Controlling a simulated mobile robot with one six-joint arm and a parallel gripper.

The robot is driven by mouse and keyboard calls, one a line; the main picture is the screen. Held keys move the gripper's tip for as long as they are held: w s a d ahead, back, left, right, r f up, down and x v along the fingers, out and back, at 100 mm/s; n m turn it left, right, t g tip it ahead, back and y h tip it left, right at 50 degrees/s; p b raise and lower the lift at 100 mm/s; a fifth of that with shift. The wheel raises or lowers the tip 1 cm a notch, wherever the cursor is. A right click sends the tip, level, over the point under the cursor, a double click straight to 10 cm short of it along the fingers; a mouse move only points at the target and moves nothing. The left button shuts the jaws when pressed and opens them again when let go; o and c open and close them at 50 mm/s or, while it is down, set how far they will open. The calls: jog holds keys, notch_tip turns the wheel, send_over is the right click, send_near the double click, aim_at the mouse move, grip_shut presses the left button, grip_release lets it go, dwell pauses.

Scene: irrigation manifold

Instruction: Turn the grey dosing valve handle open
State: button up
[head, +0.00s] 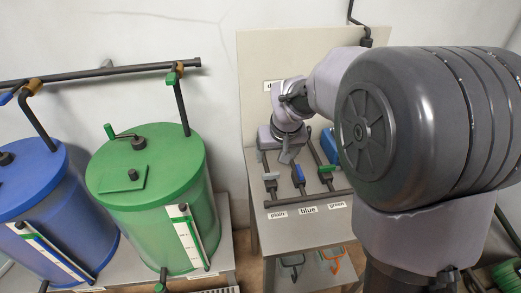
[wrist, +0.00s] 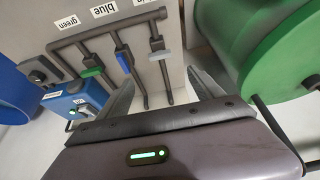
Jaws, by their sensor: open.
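The grey valve handle (wrist: 157,45) sits on the pipe branch labelled "plain" and appears to lie across that pipe. In the head view the grey handle (head: 270,176) is on the leftmost branch, just left of and below my gripper. My gripper (head: 287,158) is above the branches, near the back of the bench. The "dosing" wording is not readable on this valve.
The blue handle (wrist: 123,60) and green handle (wrist: 92,72) are on the neighbouring branches. A blue box (wrist: 77,103) with a green light stands beside them. A green tank (head: 150,190) and a blue tank (head: 45,215) stand left, with a gap before the bench (head: 290,235).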

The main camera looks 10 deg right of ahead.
aim_at(271, 174)
jog(key=b+x, duration=0.3)
jog(key=x, duration=1.1)
jog(key=shift+f+b, duration=0.35)
jog(key=shift+c, duration=0.5)
jog(key=c, duration=1.3)
